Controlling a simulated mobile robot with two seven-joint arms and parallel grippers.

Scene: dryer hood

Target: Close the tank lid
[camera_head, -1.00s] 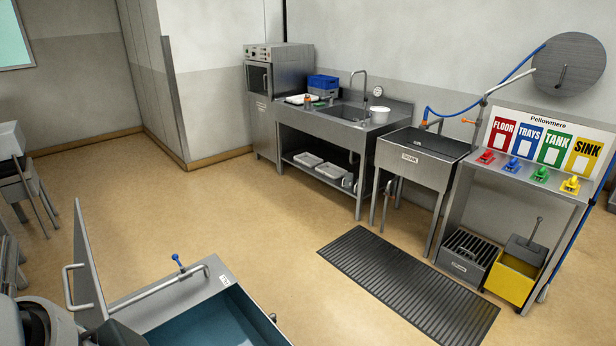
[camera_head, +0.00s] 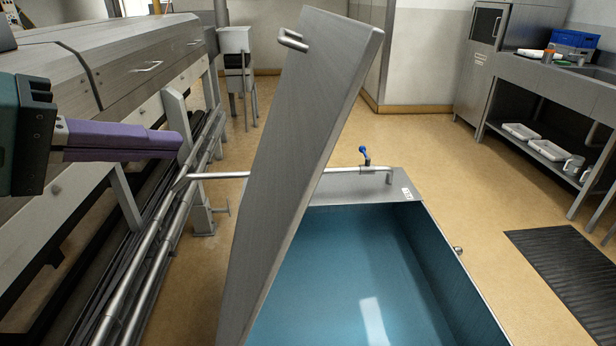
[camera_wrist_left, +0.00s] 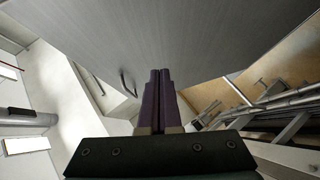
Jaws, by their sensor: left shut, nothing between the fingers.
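The tank lid (camera_head: 300,160) is a grey metal panel standing up, tilted, along the left side of the open tank (camera_head: 405,195). A bar handle (camera_head: 292,40) is near its top. Blue-green liquid (camera_head: 350,275) shows inside the tank. My left gripper (camera_head: 180,144), with purple fingers, is shut and empty to the left of the lid, apart from it in the head view. In the left wrist view the closed fingers (camera_wrist_left: 159,76) point toward the broad grey face of the lid (camera_wrist_left: 170,35); whether they touch it cannot be told. My right gripper is not in view.
A long metal machine (camera_head: 110,75) with pipes (camera_head: 165,225) runs along the left, close to my left gripper. A pipe with a blue-handled valve (camera_head: 364,153) crosses the tank's far end. A sink counter (camera_head: 550,90) and black mat (camera_head: 570,265) are at right. Floor beyond the tank is clear.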

